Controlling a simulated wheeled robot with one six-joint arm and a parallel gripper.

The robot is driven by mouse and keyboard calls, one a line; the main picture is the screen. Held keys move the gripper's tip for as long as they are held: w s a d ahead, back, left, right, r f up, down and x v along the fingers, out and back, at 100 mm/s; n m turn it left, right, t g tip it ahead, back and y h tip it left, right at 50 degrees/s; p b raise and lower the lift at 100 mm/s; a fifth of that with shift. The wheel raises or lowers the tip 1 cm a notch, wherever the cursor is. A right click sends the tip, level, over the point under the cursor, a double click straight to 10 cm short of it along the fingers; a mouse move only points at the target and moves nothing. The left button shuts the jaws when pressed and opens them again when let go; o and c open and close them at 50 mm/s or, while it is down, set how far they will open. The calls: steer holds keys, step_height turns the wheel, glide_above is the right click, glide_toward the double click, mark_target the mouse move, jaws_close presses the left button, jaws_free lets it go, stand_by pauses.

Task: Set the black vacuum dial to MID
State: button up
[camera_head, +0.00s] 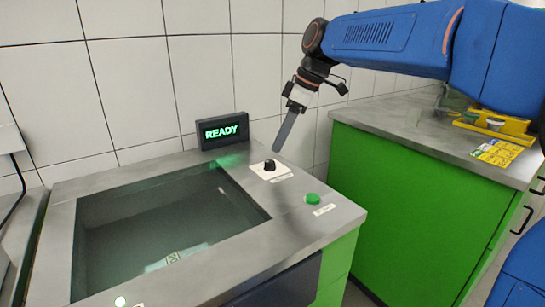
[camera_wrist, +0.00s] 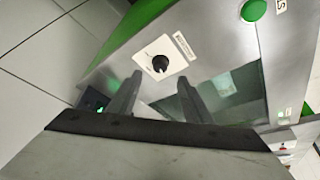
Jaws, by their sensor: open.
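The black vacuum dial (camera_head: 269,165) stands on a white label plate on the grey bench top, at the right of the basin. In the wrist view the dial (camera_wrist: 160,63) shows on its white plate (camera_wrist: 157,47), beyond the fingertips. The markings on the plate are too small to read, so I cannot tell the dial's setting. My gripper (camera_head: 278,149) hangs above and just beyond the dial, pointing down, apart from it. In the wrist view my gripper (camera_wrist: 158,84) has two dark fingers spread apart with nothing between them. It is open and empty.
A green button (camera_head: 313,199) sits nearer the front right of the bench; a display reading READY (camera_head: 222,130) stands behind. The sunken basin (camera_head: 257,216) lies left of the dial. A green cabinet (camera_head: 400,210) stands right, with a yellow tray (camera_head: 495,125) on top. A tiled wall is close behind.

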mark_target(270, 161)
steer(key=x, duration=0.6)
steer(key=shift+a+f, duration=0.15)
steer(key=shift+f, duration=0.25)
steer(key=c, duration=1.1)
steer(key=shift+o, duration=0.2)
steer(key=shift+m, duration=0.3)
steer(key=m+t, duration=0.1)
steer(key=m, duration=0.2)
steer(key=m+t+h, duration=0.1)
steer(key=m, duration=0.2)
steer(key=shift+s+a+t, duration=0.15)
steer(key=shift+s+t, duration=0.05)
steer(key=shift+t, duration=0.1)
steer(key=m+h, duration=0.1)
steer(key=m, duration=0.2)
steer(key=m+t+h, duration=0.1)
steer(key=m, duration=0.3)
steer(key=shift+a+h, duration=0.15)
steer(key=shift+h, duration=0.15)
